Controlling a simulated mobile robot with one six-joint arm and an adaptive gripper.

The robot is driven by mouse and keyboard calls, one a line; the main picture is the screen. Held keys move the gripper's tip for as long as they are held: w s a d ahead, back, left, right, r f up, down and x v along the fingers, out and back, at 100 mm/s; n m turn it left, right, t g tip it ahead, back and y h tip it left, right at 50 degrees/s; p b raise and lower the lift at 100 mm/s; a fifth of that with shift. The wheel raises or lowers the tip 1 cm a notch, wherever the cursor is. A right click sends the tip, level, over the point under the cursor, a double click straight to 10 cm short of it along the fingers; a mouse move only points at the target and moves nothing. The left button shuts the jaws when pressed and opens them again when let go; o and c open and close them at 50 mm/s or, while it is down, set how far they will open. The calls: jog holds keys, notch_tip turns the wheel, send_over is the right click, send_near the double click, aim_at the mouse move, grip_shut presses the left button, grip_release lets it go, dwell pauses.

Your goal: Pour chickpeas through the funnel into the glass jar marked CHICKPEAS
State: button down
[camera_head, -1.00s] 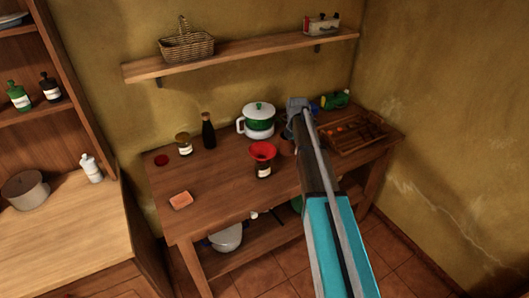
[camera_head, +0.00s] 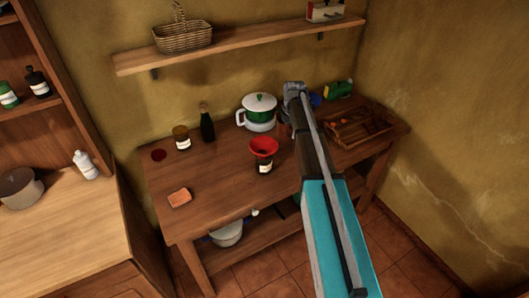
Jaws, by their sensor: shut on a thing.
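A red funnel (camera_head: 263,146) sits upright in the mouth of a jar (camera_head: 265,167) with a pale label, near the middle of the wooden table. The label is too small to read. My arm reaches in from the lower right, and its wrist joint (camera_head: 296,88) is behind and right of the funnel, near the table's back. My gripper and anything in it are hidden behind my arm. I see no chickpeas.
A white-and-green pot (camera_head: 258,113) stands behind the funnel. A dark bottle (camera_head: 207,125) and a lidded jar (camera_head: 182,139) stand back left. An orange block (camera_head: 180,198) lies front left. A wooden tray (camera_head: 372,145) is at right. The table's front middle is clear.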

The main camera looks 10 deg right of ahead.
jog(key=shift+s+r, duration=0.1)
jog(key=shift+s+a+r+h, duration=0.15)
jog(key=shift+a+h, duration=0.05)
jog(key=shift+h, duration=0.3)
jog(key=a+t+h+b, duration=0.1)
jog(key=a+h+b, duration=0.1)
jog(key=h+b, duration=0.2)
jog(key=s+a+f+t+h+b, duration=0.1)
jog(key=a+t+h+b, duration=0.1)
jog(key=h+b, duration=0.2)
jog(key=a+f+t+h+b, duration=0.1)
jog(key=a+h+b, duration=0.1)
jog(key=h+b, duration=0.3)
jog(key=shift+s+f+b, duration=0.1)
jog(key=shift+s+b, duration=0.25)
jog(key=shift+b, duration=0.8)
jog(key=shift+r, duration=0.25)
jog(key=shift+a+f+t+h+b, duration=0.15)
jog(key=shift+f+t+h+b, duration=0.15)
jog(key=shift+h+b, duration=0.55)
jog(key=shift+s+a+r+t+h+b, duration=0.1)
jog(key=shift+r+t+h+b, duration=0.05)
jog(key=shift+r+h+b, duration=0.3)
jog(key=shift+a+r+t+h+b, duration=0.1)
jog(key=shift+r+t+h, duration=0.1)
jog(key=shift+r, duration=0.35)
dwell(1.4)
